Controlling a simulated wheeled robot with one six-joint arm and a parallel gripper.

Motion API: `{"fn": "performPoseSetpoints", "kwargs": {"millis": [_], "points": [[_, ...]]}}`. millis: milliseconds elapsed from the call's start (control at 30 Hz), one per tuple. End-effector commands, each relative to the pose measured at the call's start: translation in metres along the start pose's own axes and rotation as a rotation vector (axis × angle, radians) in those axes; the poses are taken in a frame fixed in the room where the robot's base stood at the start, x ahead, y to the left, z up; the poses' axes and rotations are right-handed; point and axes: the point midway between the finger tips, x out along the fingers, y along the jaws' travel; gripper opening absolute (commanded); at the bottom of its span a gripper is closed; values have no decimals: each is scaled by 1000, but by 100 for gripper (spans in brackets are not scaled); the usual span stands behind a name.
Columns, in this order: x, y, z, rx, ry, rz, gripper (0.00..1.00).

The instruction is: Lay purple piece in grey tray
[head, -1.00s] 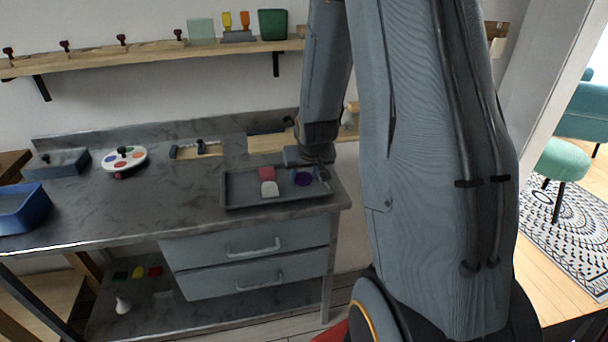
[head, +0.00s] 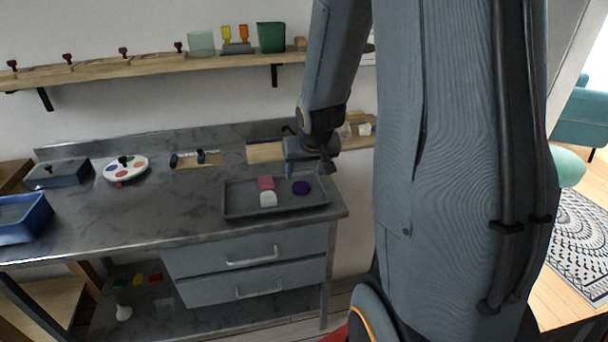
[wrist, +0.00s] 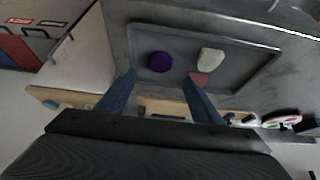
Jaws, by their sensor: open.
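The purple piece (head: 301,187) is a round disc lying in the right part of the grey tray (head: 240,211), on the bench top. A pink piece (head: 265,183) and a white piece (head: 268,199) lie to its left in the same tray. In the wrist view the purple piece (wrist: 160,62) lies on the tray floor, apart from the white piece (wrist: 211,59) and the pink piece (wrist: 199,79). My gripper (wrist: 163,84) is open and empty, its two fingers spread. In the head view it is above the tray's back right edge, clear of the purple piece.
A round palette (head: 126,168) with coloured spots, a grey box (head: 57,174) and a blue bin (head: 25,222) stand on the bench to the left. A wall shelf (head: 150,66) holds several items above. The bench front between bin and tray is clear.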

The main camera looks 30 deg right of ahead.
Motion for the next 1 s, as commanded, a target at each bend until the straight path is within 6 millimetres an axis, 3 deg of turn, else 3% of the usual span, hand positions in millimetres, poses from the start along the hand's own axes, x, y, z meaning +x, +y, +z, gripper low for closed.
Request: {"fn": "performPoseSetpoints", "kwargs": {"millis": [100,333,467,600,700,833,1000], "points": [[-18,0,-1,0,0,0,60],[-34,-7,6,-12,-18,-3,60],[-57,-41,49,-90,-131,-22,60],[-94,-78,116,-200,-301,-55,60],[-116,-92,151,-260,-390,-76,60],[-128,-98,172,-292,-443,-88,60],[-129,-98,173,-292,-447,-88,60]]}}
